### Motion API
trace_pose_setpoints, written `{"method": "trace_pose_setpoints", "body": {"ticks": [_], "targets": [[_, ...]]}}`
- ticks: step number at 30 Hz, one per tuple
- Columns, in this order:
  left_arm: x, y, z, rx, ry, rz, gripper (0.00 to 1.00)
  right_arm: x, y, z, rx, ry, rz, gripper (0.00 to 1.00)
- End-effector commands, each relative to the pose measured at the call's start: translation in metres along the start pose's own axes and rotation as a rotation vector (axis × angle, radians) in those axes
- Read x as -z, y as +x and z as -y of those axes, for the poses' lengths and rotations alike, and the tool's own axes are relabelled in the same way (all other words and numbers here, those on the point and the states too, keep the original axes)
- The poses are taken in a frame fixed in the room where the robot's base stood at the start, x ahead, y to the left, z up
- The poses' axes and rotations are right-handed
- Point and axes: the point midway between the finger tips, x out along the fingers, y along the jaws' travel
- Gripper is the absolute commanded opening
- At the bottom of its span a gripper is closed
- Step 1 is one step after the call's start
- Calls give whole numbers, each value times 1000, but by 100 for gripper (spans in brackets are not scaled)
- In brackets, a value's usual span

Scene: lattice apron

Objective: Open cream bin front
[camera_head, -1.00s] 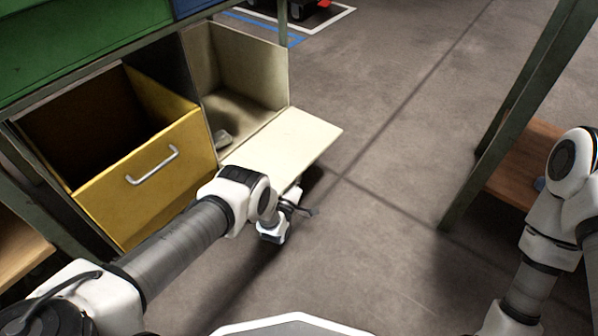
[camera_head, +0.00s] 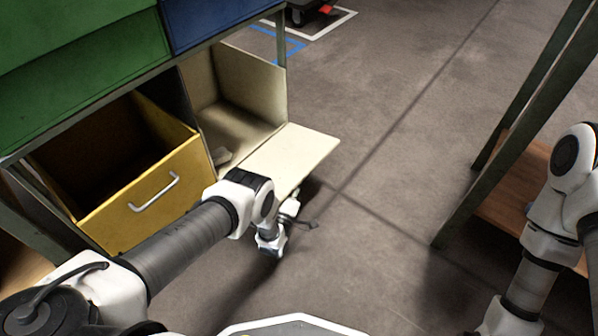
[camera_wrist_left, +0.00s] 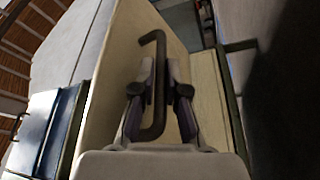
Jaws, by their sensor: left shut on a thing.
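The cream bin (camera_head: 262,80) sits at the right end of the lower rack row. Its front (camera_head: 290,152) is swung down and sticks out nearly flat over the floor. In the left wrist view, my left gripper (camera_wrist_left: 160,90) is shut on the dark bar handle (camera_wrist_left: 157,55) of the cream front (camera_wrist_left: 112,75). In the head view, my left wrist (camera_head: 268,235) is beside and below the front's outer edge, and the fingertips are hidden there. My right arm shows at the right edge, but its gripper is out of view.
A yellow bin (camera_head: 150,195) with a pale handle stands open left of the cream bin. Green (camera_head: 80,60) and blue (camera_head: 205,20) bins are above. A green-legged rack (camera_head: 455,222) stands at right; floor between is clear.

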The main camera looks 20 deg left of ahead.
Motion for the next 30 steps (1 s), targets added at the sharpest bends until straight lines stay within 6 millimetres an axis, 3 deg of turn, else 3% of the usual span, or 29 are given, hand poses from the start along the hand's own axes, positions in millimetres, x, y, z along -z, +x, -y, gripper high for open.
{"method": "trace_pose_setpoints", "body": {"ticks": [8,9,10,20,23,30], "targets": [[0,1,-2,-4,1,-1,0,0,0,0,0,-1,1,0],[0,1,-2,-4,1,-1,16,0,0,0,0,-1,1,0],[0,1,-2,-4,1,-1,23,0,0,0,0,-1,1,0],[1,-2,-1,-3,1,-1,23,0,0,0,0,-1,0,0],[0,-16,-1,0,1,0,23,0,0,0,0,-1,0,0],[-1,-77,0,2,1,3,23,0,0,0,0,-1,0,0]]}}
